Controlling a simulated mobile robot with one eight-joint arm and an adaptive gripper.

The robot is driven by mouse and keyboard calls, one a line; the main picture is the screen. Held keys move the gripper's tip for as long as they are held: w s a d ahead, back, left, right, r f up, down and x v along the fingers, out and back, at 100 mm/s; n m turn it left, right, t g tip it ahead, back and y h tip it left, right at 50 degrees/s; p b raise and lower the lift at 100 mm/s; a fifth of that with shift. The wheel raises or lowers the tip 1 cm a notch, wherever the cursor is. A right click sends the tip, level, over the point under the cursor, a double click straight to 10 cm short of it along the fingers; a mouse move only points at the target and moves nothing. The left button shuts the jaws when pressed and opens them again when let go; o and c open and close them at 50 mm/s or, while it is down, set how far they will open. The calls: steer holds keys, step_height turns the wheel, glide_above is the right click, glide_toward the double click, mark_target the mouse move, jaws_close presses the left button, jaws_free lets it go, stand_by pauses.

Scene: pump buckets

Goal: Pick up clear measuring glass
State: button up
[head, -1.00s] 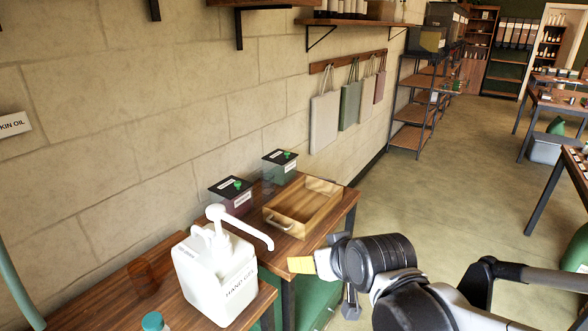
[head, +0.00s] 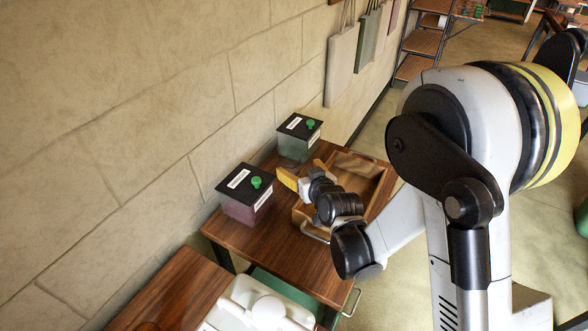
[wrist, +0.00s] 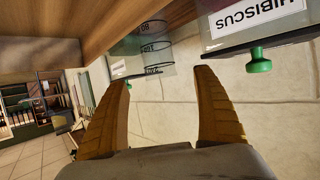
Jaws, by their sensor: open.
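The clear measuring glass (wrist: 160,50) shows in the wrist view, see-through with dark scale marks. It appears upside down there, ahead of my fingers and between two lidded boxes. In the head view I cannot make it out; my gripper covers that area. My gripper (head: 303,172) is over the small wooden table, beside the wooden tray. In the wrist view its two yellow fingers (wrist: 163,80) are spread apart, with nothing held between them. The glass lies just beyond the fingertips, roughly in line with the gap; I cannot tell whether either touches it.
A box with a green knob and reddish contents (head: 243,196) stands at the table's front left; its HIBISCUS label (wrist: 262,20) shows in the wrist view. A greenish box (head: 298,140) stands at the back. The wooden tray (head: 312,218) is on the right. The wall is close behind.

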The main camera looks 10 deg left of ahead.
mark_target(288, 158)
steer(key=b+x, duration=0.2)
steer(key=x, duration=0.6)
steer(key=shift+f, duration=0.15)
steer(key=c, duration=1.5)
steer(key=shift+c, duration=0.2)
